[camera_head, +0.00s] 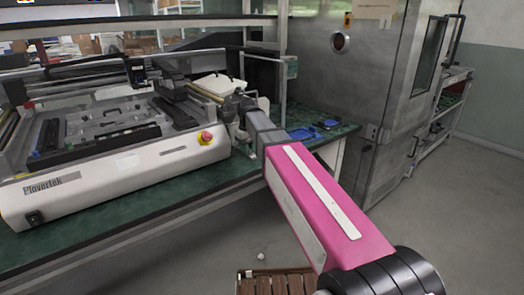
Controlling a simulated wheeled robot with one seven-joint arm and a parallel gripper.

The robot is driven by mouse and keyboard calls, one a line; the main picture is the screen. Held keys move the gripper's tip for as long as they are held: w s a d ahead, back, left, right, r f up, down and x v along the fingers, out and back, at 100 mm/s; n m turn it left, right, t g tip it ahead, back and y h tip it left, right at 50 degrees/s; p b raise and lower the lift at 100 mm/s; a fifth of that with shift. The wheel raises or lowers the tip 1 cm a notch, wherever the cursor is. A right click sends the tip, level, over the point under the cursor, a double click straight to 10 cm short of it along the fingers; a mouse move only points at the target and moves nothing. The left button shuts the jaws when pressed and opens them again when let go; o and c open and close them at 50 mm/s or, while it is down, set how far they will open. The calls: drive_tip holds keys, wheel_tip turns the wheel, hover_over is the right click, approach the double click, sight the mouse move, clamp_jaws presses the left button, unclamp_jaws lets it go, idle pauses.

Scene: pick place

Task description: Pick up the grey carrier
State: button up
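My arm reaches from the lower right toward the bench, and my gripper (234,109) is small and dark at its far end, just right of the white machine. Its fingers are too small and hidden to tell open from shut. I cannot make out anything held in it. No object stands out clearly as the grey carrier. Flat grey parts (112,112) lie in the machine's open bed, left of my gripper. A pale, light-coloured piece (217,83) lies on the machine's right end, just behind my gripper.
The white machine (120,180) has a red knob (206,137) at its front right corner, close to my gripper. Blue items (303,133) lie on the green bench top (345,128) to the right. A metal cabinet (345,75) stands behind. A brown slatted object (275,285) is on the floor.

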drive_tip(key=shift+f, duration=0.1)
drive_tip(key=shift+c, duration=0.3)
clamp_jaws()
